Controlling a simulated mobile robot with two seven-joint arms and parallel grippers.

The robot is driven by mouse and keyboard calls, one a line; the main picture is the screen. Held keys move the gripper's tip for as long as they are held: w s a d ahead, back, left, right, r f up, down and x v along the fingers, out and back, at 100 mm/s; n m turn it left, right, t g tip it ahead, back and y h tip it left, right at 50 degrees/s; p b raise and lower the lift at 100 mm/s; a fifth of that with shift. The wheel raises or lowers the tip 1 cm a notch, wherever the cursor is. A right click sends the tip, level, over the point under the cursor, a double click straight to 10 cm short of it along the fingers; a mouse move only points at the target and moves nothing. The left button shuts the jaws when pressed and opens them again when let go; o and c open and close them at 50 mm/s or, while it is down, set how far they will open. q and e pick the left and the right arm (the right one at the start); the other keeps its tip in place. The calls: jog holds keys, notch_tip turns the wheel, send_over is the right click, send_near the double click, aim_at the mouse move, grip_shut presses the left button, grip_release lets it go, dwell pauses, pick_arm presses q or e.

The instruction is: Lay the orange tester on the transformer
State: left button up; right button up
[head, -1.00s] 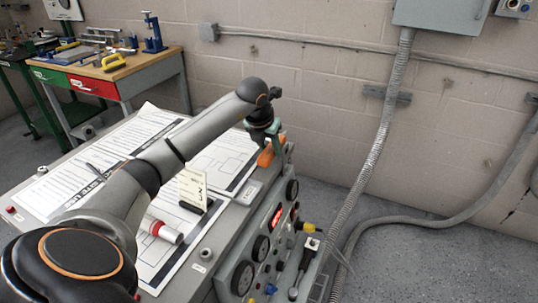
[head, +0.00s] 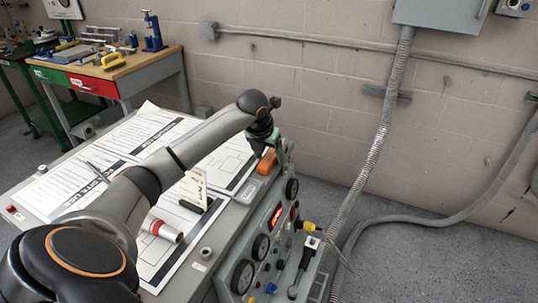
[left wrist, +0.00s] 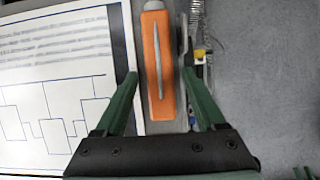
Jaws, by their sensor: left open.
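The orange tester (head: 266,161) lies near the far right edge of the grey transformer cabinet (head: 229,226), which has gauges and a red display on its front. In the left wrist view the tester (left wrist: 158,62) is long and upright in the picture, with a grey top end. My left gripper (head: 271,148) is right at the tester. Its green fingers (left wrist: 161,72) are open, one on each side of the tester, with a visible gap on the left. The tester's lower end nears the dark gripper body.
Printed sheets (head: 150,135) cover much of the top. A conduit (head: 372,150) runs down the wall at right. A workbench (head: 105,75) is at back left.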

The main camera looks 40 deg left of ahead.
pick_arm(q)
jog(key=v, duration=1.2)
jog(key=shift+r, duration=0.1)
